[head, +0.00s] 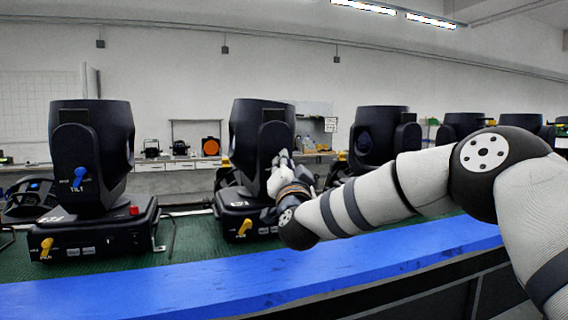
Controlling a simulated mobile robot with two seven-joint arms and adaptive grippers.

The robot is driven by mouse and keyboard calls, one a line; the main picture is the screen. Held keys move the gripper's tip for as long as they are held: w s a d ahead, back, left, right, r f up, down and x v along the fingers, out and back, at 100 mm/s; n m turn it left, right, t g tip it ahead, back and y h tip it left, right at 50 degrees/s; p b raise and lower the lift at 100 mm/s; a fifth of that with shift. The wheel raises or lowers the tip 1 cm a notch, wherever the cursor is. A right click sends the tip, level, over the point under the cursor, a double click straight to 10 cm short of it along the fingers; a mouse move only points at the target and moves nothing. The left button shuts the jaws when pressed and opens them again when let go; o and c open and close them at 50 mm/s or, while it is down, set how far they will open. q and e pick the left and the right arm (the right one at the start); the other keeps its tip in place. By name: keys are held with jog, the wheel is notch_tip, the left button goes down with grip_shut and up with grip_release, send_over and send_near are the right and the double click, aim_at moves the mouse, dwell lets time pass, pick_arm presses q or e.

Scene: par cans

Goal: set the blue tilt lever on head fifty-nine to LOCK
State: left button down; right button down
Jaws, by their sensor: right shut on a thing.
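A black moving head (251,135) stands left of centre on the bench; its number is too small to read surely. My right gripper (281,161) is at the side of this head's yoke arm, where the neighbouring head carries its blue tilt lever. It is shut on what is most likely this head's blue tilt lever, which the fingers and wrist hide, with its label. I cannot tell which way that lever points. My left gripper is out of view.
Another moving head (92,135) at left shows a blue tilt lever (80,177) and a yellow lever (46,247). More heads, one of them here (378,137), stand right, partly behind my right arm. A blue front edge (180,288) runs along the green bench top (190,240).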

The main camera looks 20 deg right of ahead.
jog(key=shift+d+f+m+g+h, duration=0.1)
jog(key=shift+m+g+h, duration=0.15)
jog(key=shift+m, duration=0.4)
jog(key=shift+d+f+m+g+h, duration=0.1)
jog(key=shift+m+g+h, duration=0.15)
jog(key=shift+m, duration=0.4)
jog(key=c, duration=1.6)
grip_release()
jog(key=shift+w, duration=0.1)
jog(key=v, duration=1.2)
